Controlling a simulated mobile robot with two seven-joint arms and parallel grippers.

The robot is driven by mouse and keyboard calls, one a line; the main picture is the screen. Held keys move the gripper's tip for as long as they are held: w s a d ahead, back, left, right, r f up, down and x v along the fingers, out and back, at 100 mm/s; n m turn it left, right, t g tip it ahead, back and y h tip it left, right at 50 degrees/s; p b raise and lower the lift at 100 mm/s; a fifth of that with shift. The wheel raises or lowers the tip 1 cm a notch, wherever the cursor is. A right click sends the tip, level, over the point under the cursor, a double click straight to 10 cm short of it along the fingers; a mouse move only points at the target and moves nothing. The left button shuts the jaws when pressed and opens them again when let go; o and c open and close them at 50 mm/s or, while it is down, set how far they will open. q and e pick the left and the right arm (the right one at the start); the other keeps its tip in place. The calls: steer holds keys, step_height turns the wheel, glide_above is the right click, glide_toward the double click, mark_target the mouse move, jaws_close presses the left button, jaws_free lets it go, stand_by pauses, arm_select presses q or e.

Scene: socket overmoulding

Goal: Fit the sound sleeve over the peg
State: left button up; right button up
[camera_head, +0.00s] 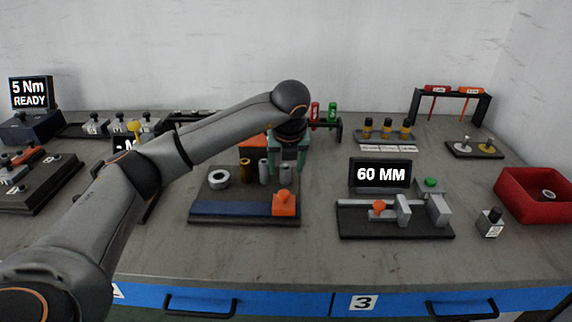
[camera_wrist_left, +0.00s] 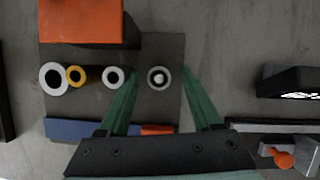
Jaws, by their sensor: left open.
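My left gripper (camera_head: 287,163) is open, with its teal fingers pointing down over the right side of the dark fixture board (camera_head: 240,196). In the left wrist view its fingers (camera_wrist_left: 161,74) stand on either side of a grey round part (camera_wrist_left: 158,78) with a light centre, apart from it. I cannot tell whether that is a bare peg or a peg with a sleeve around it. To its left stand a grey sleeve (camera_wrist_left: 113,76), a yellow-brown sleeve (camera_wrist_left: 76,75) and a wide, short grey ring (camera_wrist_left: 53,78). The right gripper is out of view.
An orange block (camera_head: 284,203) sits at the board's front right, and another orange block (camera_wrist_left: 80,20) lies behind the sleeves. A gauge marked 60 MM (camera_head: 380,174) stands to the right. A red bin (camera_head: 520,208) at far right holds a grey ring. The front table strip is clear.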

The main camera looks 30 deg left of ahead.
arm_select(q)
steer(key=shift+a, duration=0.1)
steer(key=shift+r, duration=0.15)
steer(key=p+v, duration=0.1)
steer(key=v, duration=1.1)
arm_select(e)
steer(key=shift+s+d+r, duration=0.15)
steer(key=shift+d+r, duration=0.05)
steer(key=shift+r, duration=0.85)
